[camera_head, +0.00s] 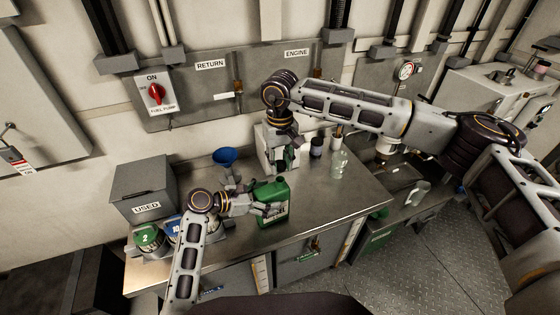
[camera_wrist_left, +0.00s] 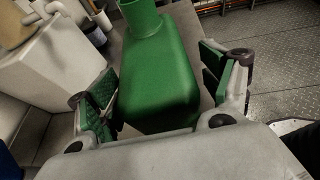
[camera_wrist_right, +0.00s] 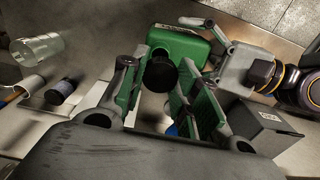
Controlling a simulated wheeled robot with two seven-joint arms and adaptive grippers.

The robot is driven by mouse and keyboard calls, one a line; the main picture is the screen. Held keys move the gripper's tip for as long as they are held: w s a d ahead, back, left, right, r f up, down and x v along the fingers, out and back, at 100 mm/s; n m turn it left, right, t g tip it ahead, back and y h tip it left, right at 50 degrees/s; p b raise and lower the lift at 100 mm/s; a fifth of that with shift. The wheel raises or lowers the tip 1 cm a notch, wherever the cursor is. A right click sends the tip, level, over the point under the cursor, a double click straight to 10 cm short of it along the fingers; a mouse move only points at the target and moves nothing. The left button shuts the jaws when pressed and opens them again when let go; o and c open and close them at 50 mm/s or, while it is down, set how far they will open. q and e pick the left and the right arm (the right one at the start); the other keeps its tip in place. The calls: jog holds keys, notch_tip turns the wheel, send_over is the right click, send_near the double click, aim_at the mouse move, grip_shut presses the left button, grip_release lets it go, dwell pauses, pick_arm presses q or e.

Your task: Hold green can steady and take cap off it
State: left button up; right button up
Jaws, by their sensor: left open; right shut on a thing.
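The green can (camera_head: 273,198) stands on the metal bench; its body and neck fill the middle of the left wrist view (camera_wrist_left: 158,80). My left gripper (camera_head: 262,207) is open, with its green-padded fingers (camera_wrist_left: 160,92) on either side of the can and visible gaps beside it. My right gripper (camera_head: 284,160) is above and behind the can. In the right wrist view, my right gripper (camera_wrist_right: 157,90) is shut on a black cap (camera_wrist_right: 160,74), with the can (camera_wrist_right: 178,44) beyond it. No cap shows on the visible neck in the left wrist view; its top is cut off.
A blue funnel (camera_head: 224,156) stands behind the left gripper. A grey USED box (camera_head: 141,186) and numbered containers (camera_head: 148,237) are at the left. A clear jar (camera_head: 339,164) and dark bottle (camera_head: 316,148) stand right of the right gripper. The bench's right front is clear.

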pick_arm(q)
jog(key=shift+r, duration=0.1)
jog(key=v, duration=1.2)
dwell(0.4)
jog(key=shift+f, duration=0.2)
